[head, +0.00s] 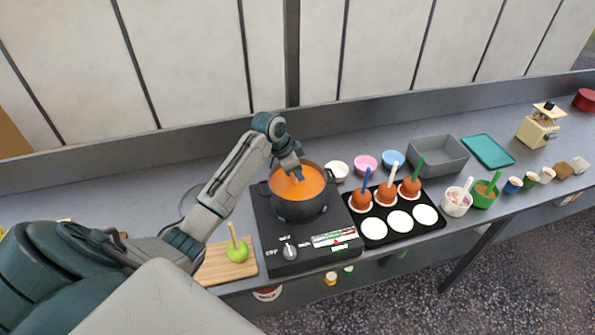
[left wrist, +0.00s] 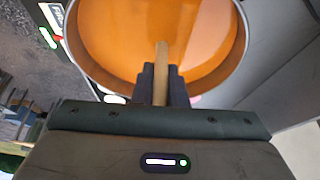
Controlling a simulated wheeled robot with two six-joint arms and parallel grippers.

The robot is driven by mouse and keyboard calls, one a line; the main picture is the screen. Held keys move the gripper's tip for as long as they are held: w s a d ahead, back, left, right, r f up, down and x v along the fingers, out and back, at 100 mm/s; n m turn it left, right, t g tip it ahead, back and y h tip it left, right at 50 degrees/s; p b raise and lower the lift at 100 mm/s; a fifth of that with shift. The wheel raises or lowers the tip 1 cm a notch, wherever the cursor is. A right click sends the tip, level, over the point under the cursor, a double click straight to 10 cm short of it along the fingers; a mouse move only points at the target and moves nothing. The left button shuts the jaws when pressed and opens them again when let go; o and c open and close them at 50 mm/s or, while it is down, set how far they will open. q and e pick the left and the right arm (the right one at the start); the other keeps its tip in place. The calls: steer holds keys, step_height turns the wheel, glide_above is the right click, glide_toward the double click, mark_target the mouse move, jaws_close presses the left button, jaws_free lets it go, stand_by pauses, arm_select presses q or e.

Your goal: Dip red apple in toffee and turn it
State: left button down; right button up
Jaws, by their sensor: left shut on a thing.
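My left gripper (head: 292,168) reaches down over the dark pot (head: 300,207) of orange toffee (head: 310,187). In the left wrist view the left gripper (left wrist: 161,80) is shut on a pale wooden stick (left wrist: 160,60), whose far end points into the toffee (left wrist: 130,35). No red apple shows on the stick; whatever is at its end is hidden in the toffee. The pot stands on a black hob (head: 290,248). My right gripper is not in view.
A green apple on a stick (head: 237,250) sits on a wooden board (head: 215,268) left of the hob. Right of it, a black tray (head: 385,237) holds toffee-coated apples (head: 386,193) and empty white discs. Behind stand small bowls (head: 366,163) and a grey bin (head: 438,157).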

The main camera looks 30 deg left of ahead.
arm_select(q)
steer(key=n+y, duration=0.1)
steer(key=n, duration=0.1)
steer(key=n+y, duration=0.1)
steer(key=n, duration=0.2)
steer(key=shift+d+t, duration=0.1)
steer(key=shift+t, duration=0.3)
steer(key=n+y, duration=0.2)
steer(key=n, duration=0.4)
steer(key=shift+r, duration=0.1)
steer(key=shift+r, duration=4.2)
steer(key=shift+r, duration=3)
